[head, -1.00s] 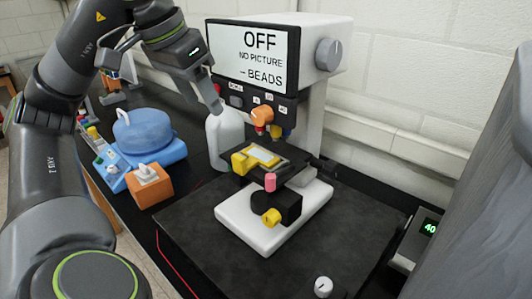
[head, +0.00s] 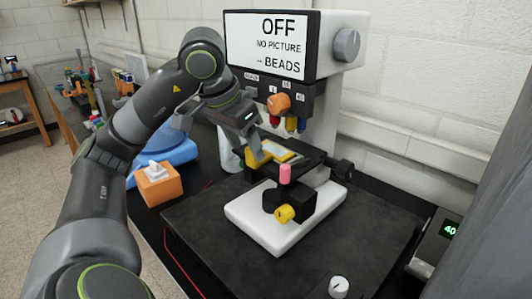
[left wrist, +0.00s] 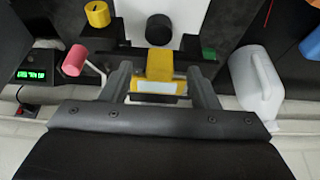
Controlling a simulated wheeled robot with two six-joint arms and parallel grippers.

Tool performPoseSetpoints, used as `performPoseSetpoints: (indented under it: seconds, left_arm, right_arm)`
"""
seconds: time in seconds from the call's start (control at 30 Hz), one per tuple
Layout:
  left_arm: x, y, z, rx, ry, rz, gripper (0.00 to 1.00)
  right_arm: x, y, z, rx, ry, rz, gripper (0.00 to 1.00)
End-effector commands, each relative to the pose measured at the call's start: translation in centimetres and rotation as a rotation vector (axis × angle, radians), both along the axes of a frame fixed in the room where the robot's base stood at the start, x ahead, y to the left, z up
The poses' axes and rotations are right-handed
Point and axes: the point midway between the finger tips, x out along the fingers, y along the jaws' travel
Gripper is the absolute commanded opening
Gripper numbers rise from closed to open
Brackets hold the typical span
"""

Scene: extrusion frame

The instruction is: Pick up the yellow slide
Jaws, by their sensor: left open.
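The yellow slide (head: 282,155), with a pale label on it, lies on the black stage (head: 304,158) of the microscope. In the left wrist view the yellow slide (left wrist: 160,66) sits between the two fingers, with visible gaps on both sides. My left gripper (head: 254,152) is open at the left end of the slide and partly covers it in the head view. The left wrist view shows the same open gripper (left wrist: 160,84). My right gripper is not in view.
The microscope has a white base (head: 288,222), a pink knob (head: 285,173), a yellow knob (head: 285,213) and colored objectives above the stage. A white bottle (left wrist: 257,80) stands beside it. The dark mat (head: 310,262) in front is mostly clear.

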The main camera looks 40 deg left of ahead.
Motion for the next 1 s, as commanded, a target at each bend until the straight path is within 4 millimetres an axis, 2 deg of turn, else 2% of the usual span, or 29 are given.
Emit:
performPoseSetpoints:
  seconds: [0.2,0.47,0.83,1.0]
  left_arm:
    - [0.8,-0.1,-1.8,0.0,0.001,0.001,0.55]
    - [0.9,-0.1,-2.0,0.0,-0.001,0.001,0.55]
    - [0.9,-0.1,-2.0,0.0,-0.001,0.001,0.07]
    - [0.9,-0.1,-2.0,0.0,-0.001,0.001,0.06]
  right_arm:
    - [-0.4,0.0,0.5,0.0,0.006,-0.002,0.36]
    - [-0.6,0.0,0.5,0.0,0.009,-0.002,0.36]
    - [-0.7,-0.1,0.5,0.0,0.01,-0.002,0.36]
    - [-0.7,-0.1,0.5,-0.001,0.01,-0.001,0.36]
